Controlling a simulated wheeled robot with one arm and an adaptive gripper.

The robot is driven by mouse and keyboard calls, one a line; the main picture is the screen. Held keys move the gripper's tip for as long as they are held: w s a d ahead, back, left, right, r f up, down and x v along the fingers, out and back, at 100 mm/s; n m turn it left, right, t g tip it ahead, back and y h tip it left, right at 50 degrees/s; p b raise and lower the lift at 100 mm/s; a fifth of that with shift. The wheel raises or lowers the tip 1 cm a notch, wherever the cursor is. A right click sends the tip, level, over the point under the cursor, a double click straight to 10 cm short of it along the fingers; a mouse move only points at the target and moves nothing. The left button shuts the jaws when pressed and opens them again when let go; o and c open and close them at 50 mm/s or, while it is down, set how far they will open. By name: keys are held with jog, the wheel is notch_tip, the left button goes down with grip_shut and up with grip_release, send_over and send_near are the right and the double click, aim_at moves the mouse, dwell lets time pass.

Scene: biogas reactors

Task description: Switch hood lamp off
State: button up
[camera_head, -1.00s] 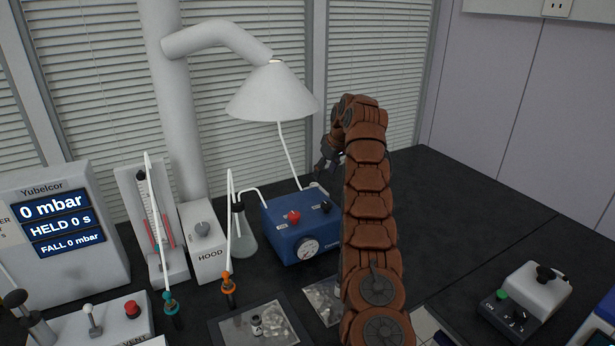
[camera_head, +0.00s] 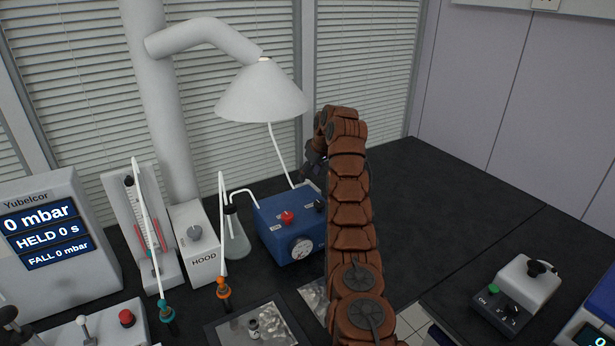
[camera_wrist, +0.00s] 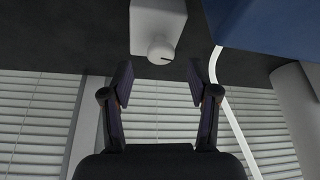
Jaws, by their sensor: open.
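The white conical hood (camera_head: 262,92) hangs from its duct above the bench. A white box labelled HOOD (camera_head: 203,255) with a grey knob (camera_head: 194,232) stands left of the blue box. In the wrist view, a white box (camera_wrist: 158,18) with a round white knob (camera_wrist: 160,50) shows beyond my fingertips; a dark line marks the knob. My arm hides this box in the head view, and I see no label on it. My gripper (camera_wrist: 160,82) is open and empty, with the knob lined up between its fingers, apart from them. In the head view my gripper (camera_head: 314,165) is partly hidden behind my arm.
The blue box (camera_head: 290,228) with a gauge and a white hose stands beside my gripper. A flask (camera_head: 236,240), a tube stand (camera_head: 140,230) and a display unit (camera_head: 45,245) are to the left. The black bench right of my arm is clear up to a small control box (camera_head: 515,295).

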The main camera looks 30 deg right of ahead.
aim_at(306, 181)
jog(key=shift+p+x, duration=0.65)
jog(key=shift+x, duration=1)
jog(key=shift+c, duration=0.3)
grip_shut()
